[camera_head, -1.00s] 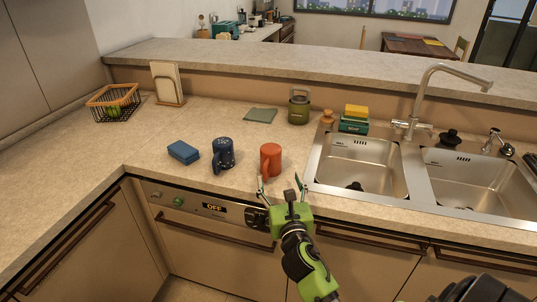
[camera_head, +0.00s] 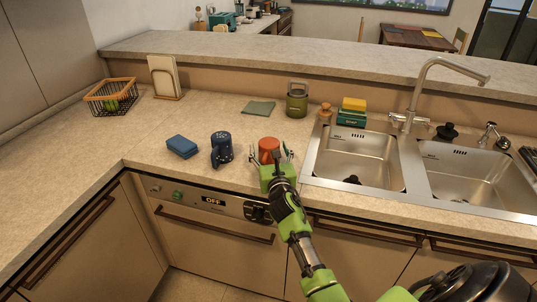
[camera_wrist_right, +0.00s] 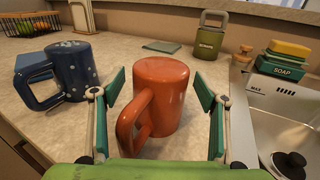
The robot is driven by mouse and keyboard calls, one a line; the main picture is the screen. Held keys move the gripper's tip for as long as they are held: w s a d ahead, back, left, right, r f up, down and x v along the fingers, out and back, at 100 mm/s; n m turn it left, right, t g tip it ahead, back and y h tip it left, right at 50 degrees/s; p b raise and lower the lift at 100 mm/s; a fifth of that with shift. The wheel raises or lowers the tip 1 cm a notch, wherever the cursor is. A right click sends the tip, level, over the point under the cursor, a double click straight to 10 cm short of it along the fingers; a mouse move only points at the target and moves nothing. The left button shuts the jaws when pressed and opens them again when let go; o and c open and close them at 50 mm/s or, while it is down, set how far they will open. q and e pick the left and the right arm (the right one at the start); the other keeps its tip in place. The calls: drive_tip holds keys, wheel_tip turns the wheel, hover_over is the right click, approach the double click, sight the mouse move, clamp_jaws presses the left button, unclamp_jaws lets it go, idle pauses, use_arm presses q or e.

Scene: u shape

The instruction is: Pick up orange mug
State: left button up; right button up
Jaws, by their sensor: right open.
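The orange mug (camera_head: 268,146) is upside down on the counter, left of the sink, its closed base facing up. In the right wrist view the orange mug (camera_wrist_right: 163,92) stands between the finger pads, with its handle pointing toward the camera and to the left. My right gripper (camera_head: 269,156) is open, with one finger on each side of the mug. In the right wrist view the gripper's pads (camera_wrist_right: 160,92) appear apart from the mug. The lower part of the mug is hidden by the gripper in the head view. My left gripper is not in view.
A dark blue dotted mug (camera_head: 222,149) stands just left of the orange mug, and a blue sponge (camera_head: 182,146) lies farther left. The sink (camera_head: 357,158) is close on the right. A green canister (camera_head: 297,101) and a green cloth (camera_head: 258,107) are behind.

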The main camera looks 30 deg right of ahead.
drive_tip(key=shift+w+d, duration=0.2)
drive_tip(key=shift+w, duration=0.15)
drive_tip(key=shift+s, duration=0.1)
drive_tip(key=shift+c, duration=0.7)
drive_tip(key=c, duration=1.3)
drive_tip(key=shift+r, duration=0.1)
